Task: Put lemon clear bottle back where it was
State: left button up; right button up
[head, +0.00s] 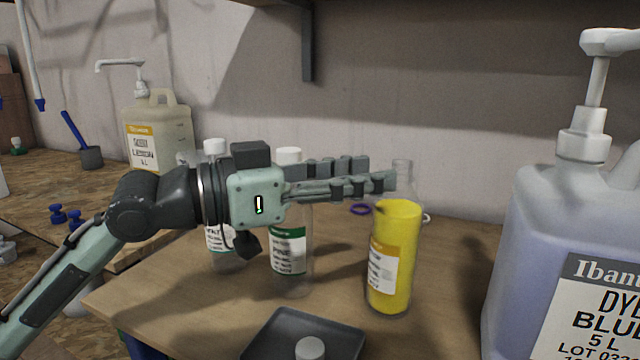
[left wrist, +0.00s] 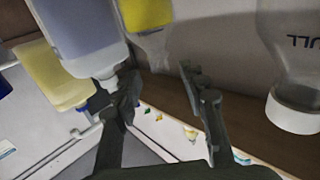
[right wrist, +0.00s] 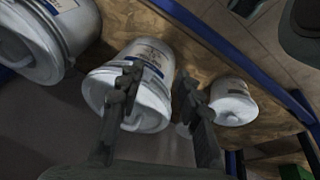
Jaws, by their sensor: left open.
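A clear bottle with yellow contents (head: 393,260) and a white and orange label stands upright on the wooden bench; its label is too small to read. Its neck is clear and shows no cap. My left gripper (head: 382,174) is open and level with the neck, its near fingertip overlapping it in the head view. In the left wrist view the yellow bottle (left wrist: 147,14) appears upside down, its neck beyond the gap between my open fingers (left wrist: 160,80). My right gripper (right wrist: 155,88) is open and empty, facing white tubs.
Two white-capped bottles, one with a green label (head: 290,255), stand behind and below my left gripper. A dark tray (head: 275,335) with a white cap (head: 310,348) lies in front. A large blue pump jug (head: 560,240) is at right. White tubs (right wrist: 140,75) fill the right wrist view.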

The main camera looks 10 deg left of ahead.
pick_arm(q)
jog(key=b+v, duration=0.1)
jog(key=v, duration=0.5)
jog(key=shift+b, duration=0.3)
pick_arm(e)
jog(key=v, duration=0.3)
jog(key=d+v, duration=0.1)
jog(key=shift+s+a+r, duration=0.1)
jog(key=shift+s+r, duration=0.05)
jog(key=shift+r, duration=0.1)
